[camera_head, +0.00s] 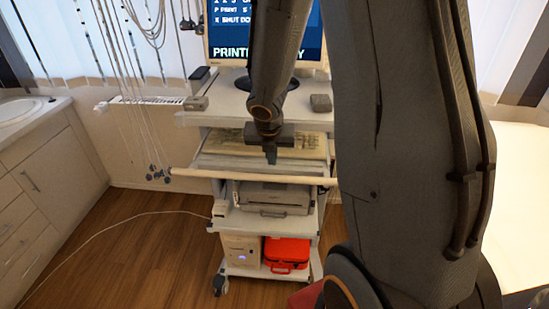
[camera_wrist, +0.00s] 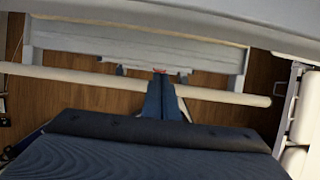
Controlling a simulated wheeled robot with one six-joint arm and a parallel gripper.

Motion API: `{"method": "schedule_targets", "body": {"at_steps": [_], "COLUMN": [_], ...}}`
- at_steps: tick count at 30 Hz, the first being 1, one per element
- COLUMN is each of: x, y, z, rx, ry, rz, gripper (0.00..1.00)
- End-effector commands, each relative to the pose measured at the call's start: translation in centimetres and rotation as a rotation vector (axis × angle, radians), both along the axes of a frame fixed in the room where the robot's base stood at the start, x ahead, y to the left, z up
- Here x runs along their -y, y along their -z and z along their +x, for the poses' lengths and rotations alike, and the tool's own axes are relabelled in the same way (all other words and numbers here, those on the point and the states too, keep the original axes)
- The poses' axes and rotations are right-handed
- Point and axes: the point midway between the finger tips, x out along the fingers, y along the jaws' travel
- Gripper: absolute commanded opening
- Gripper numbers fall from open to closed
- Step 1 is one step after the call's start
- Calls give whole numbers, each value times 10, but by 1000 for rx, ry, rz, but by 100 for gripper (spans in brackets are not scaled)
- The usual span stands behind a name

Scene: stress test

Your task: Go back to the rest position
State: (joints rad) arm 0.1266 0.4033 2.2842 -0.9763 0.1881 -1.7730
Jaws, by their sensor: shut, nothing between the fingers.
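My gripper (camera_head: 271,154) points down in front of the cart, at the height of its keyboard shelf. Its fingers are together and hold nothing. In the wrist view the shut fingers (camera_wrist: 161,90) show at the middle, in front of a long pale bar. My arm comes down from the top and fills much of the right side of the head view.
A wheeled cart (camera_head: 228,104) carries a monitor (camera_head: 265,45), a printer (camera_head: 272,195) and a red case (camera_head: 287,252). A long pale bar (camera_head: 205,174) crosses its front just below my gripper. Cabinets (camera_head: 45,180) stand at left. The wooden floor (camera_head: 130,250) between has a white cable (camera_head: 110,221).

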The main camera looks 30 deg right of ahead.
Motion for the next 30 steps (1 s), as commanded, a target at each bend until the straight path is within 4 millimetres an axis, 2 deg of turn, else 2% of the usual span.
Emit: {"method": "schedule_targets", "body": {"at_steps": [2,9,17,20,23,30], "x": [-4,-7,-9,-11,-16,-39], "y": [-16,-31,-34,-31,-24,1], "z": [-4,-9,-11,-13,-20,-51], "rx": [3,0,-2,7,29,96], "ry": [1,2,7,71,236,897], "rz": [0,0,3,26,85,305], "gripper": [0,0,0,0,0,0]}}
